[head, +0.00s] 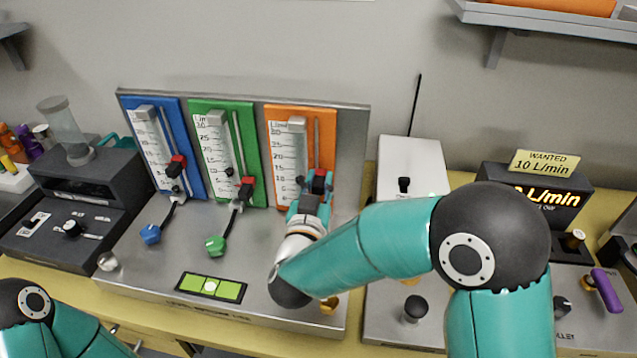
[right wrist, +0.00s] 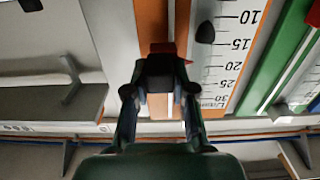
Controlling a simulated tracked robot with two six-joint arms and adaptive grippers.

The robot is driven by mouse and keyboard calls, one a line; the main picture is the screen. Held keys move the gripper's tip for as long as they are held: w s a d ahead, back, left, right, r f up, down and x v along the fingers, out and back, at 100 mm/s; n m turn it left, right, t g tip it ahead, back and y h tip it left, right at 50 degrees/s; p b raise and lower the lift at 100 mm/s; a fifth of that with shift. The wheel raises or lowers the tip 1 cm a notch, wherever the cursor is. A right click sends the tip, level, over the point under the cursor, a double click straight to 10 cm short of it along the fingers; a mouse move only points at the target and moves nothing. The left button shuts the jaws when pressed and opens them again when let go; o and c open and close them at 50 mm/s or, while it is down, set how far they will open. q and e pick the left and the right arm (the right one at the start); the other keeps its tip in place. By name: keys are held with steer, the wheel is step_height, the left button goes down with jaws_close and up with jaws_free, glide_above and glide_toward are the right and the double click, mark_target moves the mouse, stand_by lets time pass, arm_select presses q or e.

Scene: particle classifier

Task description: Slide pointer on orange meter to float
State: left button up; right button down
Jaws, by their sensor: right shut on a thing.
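The orange meter (head: 327,132) is the rightmost of three on the sloped grey panel. Its pointer (head: 320,173), a red and black block, sits low on the rail right of the scale. My right gripper (head: 314,190) is shut on it and partly hides it. In the right wrist view, the fingers (right wrist: 158,92) are around the pointer's black part, with red (right wrist: 164,48) behind. The dark float (right wrist: 205,32) shows there between the 10 and 15 marks, apart from the pointer. Their exact level difference is unclear. My left gripper is out of frame.
Blue (head: 190,125) and green (head: 250,120) meters stand left of the orange one, each with its own pointer. A yellow sign (head: 545,163) reads "WANTED 10 L/min". A grey box (head: 412,165) stands right of the panel, near my right arm. A shelf (head: 545,20) overhangs at upper right.

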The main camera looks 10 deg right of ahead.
step_height(320, 180, down, 2)
steer(key=shift+b, duration=0.4)
steer(key=shift+r, duration=0.1)
steer(key=c, duration=1)
jaws_free()
steer(key=shift+o, duration=0.2)
steer(key=v, duration=1.2)
